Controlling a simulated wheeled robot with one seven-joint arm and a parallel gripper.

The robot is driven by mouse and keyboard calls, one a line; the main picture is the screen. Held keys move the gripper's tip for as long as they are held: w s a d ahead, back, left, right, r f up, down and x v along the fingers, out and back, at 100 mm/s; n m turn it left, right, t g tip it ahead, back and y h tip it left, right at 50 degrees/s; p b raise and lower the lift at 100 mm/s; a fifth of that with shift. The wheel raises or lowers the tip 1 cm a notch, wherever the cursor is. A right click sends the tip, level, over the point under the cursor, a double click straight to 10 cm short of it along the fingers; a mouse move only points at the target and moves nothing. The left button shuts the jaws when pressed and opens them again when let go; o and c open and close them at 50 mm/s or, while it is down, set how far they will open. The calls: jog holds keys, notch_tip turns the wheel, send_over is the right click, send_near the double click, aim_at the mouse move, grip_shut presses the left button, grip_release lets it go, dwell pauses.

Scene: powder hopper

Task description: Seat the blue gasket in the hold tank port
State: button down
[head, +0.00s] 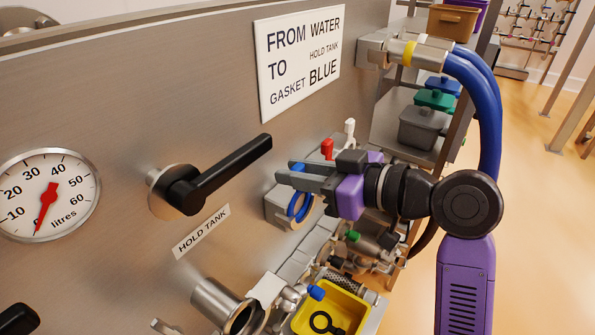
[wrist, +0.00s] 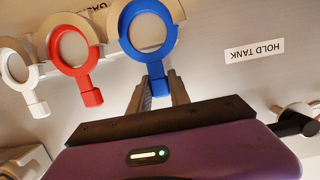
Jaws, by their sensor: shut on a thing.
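The blue gasket (wrist: 150,52) is a flat ring with a short tab, and it also shows in the head view (head: 292,209). My gripper (wrist: 160,92) is shut on its tab; in the head view the gripper (head: 296,174) reaches in from the right. The ring lies against its grey holder on the steel panel; I cannot tell whether it touches. The hold tank port (head: 217,303) is an open steel pipe end at the lower middle of the head view, below the HOLD TANK label (head: 201,231). The gripper is above and right of it.
A red gasket (wrist: 74,52) and a white gasket (wrist: 17,68) hang beside the blue one. A black lever handle (head: 225,175) juts from the panel. A yellow bin (head: 345,312) holds a black ring. Blue hoses (head: 487,110) hang at the right.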

jog(key=shift+r+p, duration=1.6)
jog(key=shift+r, duration=0.7)
jog(key=s+d, duration=0.5)
jog(key=d, duration=0.2)
jog(key=shift+d, duration=0.25)
